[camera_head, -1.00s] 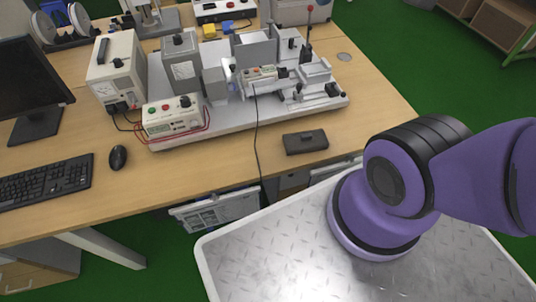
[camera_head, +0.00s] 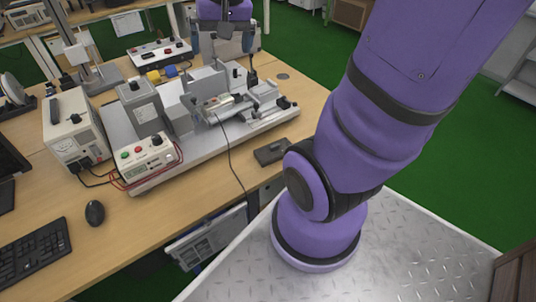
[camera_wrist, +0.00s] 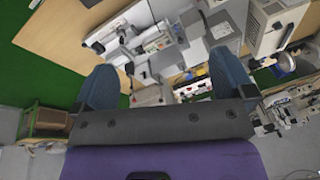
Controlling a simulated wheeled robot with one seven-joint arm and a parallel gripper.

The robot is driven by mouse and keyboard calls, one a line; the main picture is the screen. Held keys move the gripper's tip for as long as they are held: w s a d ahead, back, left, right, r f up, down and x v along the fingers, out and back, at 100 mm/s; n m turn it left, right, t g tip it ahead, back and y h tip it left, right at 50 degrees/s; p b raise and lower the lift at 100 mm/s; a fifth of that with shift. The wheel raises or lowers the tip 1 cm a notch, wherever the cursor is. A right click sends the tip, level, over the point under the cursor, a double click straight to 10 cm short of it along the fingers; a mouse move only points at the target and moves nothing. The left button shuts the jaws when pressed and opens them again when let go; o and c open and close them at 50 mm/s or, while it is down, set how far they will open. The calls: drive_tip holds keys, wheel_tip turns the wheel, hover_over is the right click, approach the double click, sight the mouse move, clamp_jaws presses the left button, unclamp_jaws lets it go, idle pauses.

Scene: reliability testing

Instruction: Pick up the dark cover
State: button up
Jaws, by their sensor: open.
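The dark cover (camera_head: 272,151) is a flat, dark grey box shape lying on the wooden table near its front edge, just left of my arm in the head view. In the wrist view a dark piece at the top edge (camera_wrist: 90,3) looks like the same cover, partly cut off. My gripper (camera_head: 221,48) is raised over the back part of the test rig, well behind and left of the cover and apart from it. In the wrist view my gripper (camera_wrist: 167,78) has its two blue fingers spread wide with nothing held between them.
The test rig (camera_head: 165,160) on its light base stands left of the cover. A black cable (camera_head: 230,155) runs down between them. A meter box (camera_head: 75,135), mouse (camera_head: 95,213) and keyboard (camera_head: 35,250) are further left. Bare table surrounds the cover's right and back.

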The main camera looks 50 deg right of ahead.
drive_tip(key=w+d+f+m+g, duration=0.1)
drive_tip(key=w+d+f+m, duration=0.25)
drive_tip(key=d+f, duration=0.2)
drive_tip(key=m+y, duration=0.4)
drive_tip(key=m, duration=0.8)
approach(276, 144)
drive_tip(key=shift+w+a+f, duration=0.15)
drive_tip(key=shift+f, duration=0.55)
drive_tip(key=shift+x, duration=5.05)
drive_tip(key=shift+a, duration=0.15)
drive_tip(key=shift+r, duration=0.1)
drive_tip(key=c, duration=0.8)
